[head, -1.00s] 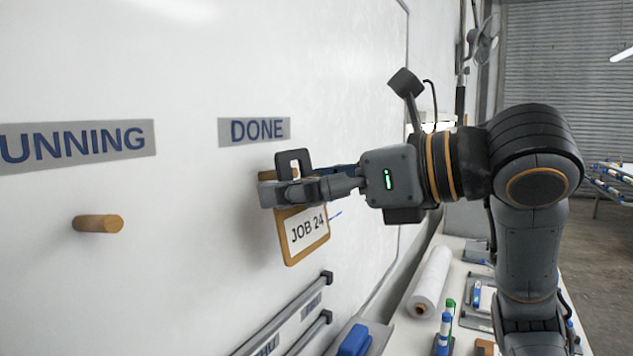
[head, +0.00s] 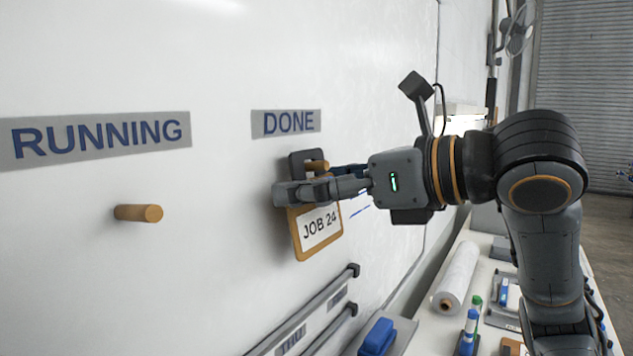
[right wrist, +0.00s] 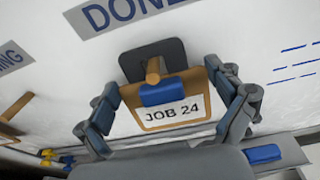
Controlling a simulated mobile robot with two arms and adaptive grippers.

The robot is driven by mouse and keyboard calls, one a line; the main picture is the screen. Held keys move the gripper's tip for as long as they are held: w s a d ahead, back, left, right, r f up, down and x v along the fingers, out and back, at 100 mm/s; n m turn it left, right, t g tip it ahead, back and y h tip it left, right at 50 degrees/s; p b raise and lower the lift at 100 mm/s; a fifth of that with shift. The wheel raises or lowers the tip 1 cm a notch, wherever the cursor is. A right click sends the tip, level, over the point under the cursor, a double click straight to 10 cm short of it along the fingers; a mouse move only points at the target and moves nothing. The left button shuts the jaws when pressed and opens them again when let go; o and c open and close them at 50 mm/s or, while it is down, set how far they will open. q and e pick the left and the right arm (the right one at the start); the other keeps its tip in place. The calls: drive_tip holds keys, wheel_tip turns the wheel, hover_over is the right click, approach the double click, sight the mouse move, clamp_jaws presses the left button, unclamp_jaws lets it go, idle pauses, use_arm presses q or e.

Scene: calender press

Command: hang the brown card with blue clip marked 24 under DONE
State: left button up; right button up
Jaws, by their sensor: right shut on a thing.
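The brown card (head: 299,243) reads JOB 24 and hangs just below the DONE label (head: 287,122) on the whiteboard. Its blue clip (right wrist: 164,93) shows in the right wrist view, with a dark hanger plate (right wrist: 139,63) above it. A wooden peg (head: 318,165) under DONE shows its end out in front of the dark loop and appears to pass through it. My right gripper (head: 305,190) is shut on the card, with one finger at each side in the right wrist view (right wrist: 170,112). My left gripper is not in view.
A bare wooden peg (head: 138,213) sticks out under the RUNNING label (head: 100,138). Below are rails (head: 310,308) on the board, a blue object (head: 378,337), a white roll (head: 457,277) and markers on the bench.

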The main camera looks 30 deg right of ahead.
drive_tip(key=o, duration=0.6)
drive_tip(key=shift+o, duration=0.2)
drive_tip(key=v, duration=1.2)
